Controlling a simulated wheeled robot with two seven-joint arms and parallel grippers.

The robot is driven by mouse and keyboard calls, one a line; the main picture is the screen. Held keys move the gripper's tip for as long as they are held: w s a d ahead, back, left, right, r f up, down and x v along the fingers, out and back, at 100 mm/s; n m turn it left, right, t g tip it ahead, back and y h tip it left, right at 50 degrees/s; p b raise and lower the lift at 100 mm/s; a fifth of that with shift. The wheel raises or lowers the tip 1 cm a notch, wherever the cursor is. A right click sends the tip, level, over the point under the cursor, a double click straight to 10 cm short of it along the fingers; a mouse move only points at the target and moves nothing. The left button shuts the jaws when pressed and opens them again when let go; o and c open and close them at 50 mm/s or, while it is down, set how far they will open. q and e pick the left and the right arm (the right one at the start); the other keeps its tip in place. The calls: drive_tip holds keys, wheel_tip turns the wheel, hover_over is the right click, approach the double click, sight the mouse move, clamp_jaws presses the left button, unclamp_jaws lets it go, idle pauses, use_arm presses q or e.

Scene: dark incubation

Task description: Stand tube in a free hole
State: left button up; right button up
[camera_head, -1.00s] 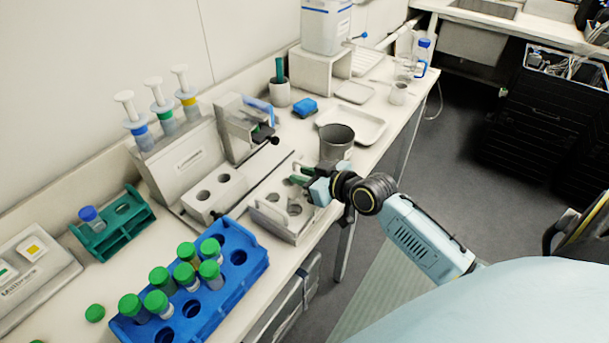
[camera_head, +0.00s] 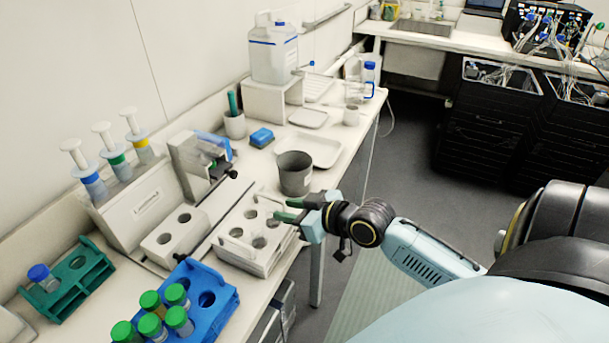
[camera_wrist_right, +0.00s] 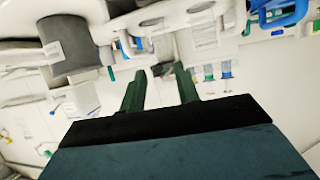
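Several green-capped tubes (camera_head: 151,302) stand in the blue rack (camera_head: 222,300) at the bottom of the head view, where holes are free. A blue-capped tube (camera_head: 43,277) stands in the green rack (camera_head: 83,287) at the left. The white rack (camera_head: 277,255) has open holes and no tube visible in it. My right gripper (camera_head: 284,210) is at the right side of the white rack. Its two green fingers are apart with nothing between them, as the right wrist view (camera_wrist_right: 160,88) also shows. My left gripper is out of view.
A grey cup (camera_head: 295,174) stands close behind my right gripper, with a white tray (camera_head: 325,151) beyond it. A white block with two holes (camera_head: 172,238) and a stand with several plungers (camera_head: 140,204) are left of the white rack. The bench's front edge is close.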

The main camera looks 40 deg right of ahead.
drive_tip(key=shift+v, duration=2.25)
drive_tip(key=s+d+f+m+g+h, duration=0.1)
drive_tip(key=s+f+g, duration=0.15)
drive_tip(key=f, duration=0.75)
drive_tip(key=s+d+f+m+g+h, duration=0.1)
drive_tip(key=s+d+f, duration=0.15)
drive_tip(key=f, duration=0.75)
drive_tip(key=s+d+f+m+g+h, duration=0.1)
drive_tip(key=s+f+g+h, duration=0.15)
drive_tip(key=f, duration=0.65)
drive_tip(key=s+a+f+n+g, duration=0.1)
drive_tip(key=s+a+f, duration=0.3)
drive_tip(key=s, duration=0.5)
drive_tip(key=s+a+f+g, duration=0.3)
drive_tip(key=s+a+f, duration=0.1)
drive_tip(key=s+f, duration=0.5)
drive_tip(key=s+a+f+n+g+y, duration=0.1)
drive_tip(key=s+a+f+g, duration=0.1)
drive_tip(key=s+a+f, duration=0.2)
drive_tip(key=s+f, duration=0.3)
drive_tip(key=s, duration=0.2)
drive_tip(key=shift+a+n, duration=0.25)
drive_tip(key=shift+n, duration=0.05)
drive_tip(key=shift+f, duration=0.1)
wheel_tip(320, 180, down, 6)
drive_tip(key=b, duration=0.6)
drive_tip(key=shift+f, duration=0.15)
